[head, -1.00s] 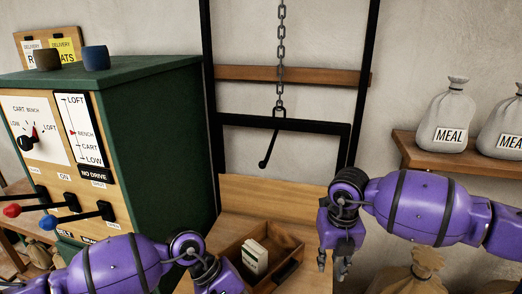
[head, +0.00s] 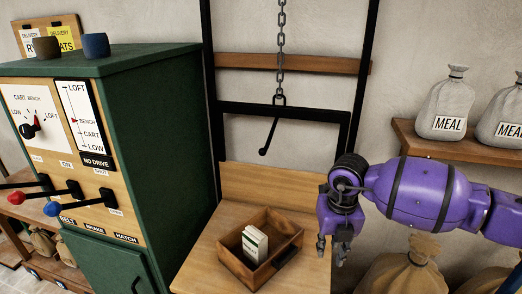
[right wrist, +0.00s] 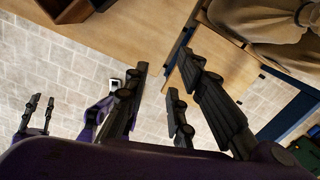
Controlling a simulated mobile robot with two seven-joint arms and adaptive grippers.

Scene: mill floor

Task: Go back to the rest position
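My right gripper (head: 331,252) hangs at the end of its purple arm, fingers down, to the right of the wooden bench in the head view. In the right wrist view its dark fingers (right wrist: 165,68) are spread apart with nothing between them. My left arm is out of the head view. Two dark fingers, which look like my left gripper (right wrist: 38,116), show apart and empty at the left of the right wrist view.
A wooden tray (head: 285,243) holding small pale packets (head: 255,244) rests on the bench (head: 202,250). A green control cabinet (head: 165,130) stands left, with levers. Meal sacks (head: 442,108) sit on a shelf (head: 470,152) at right.

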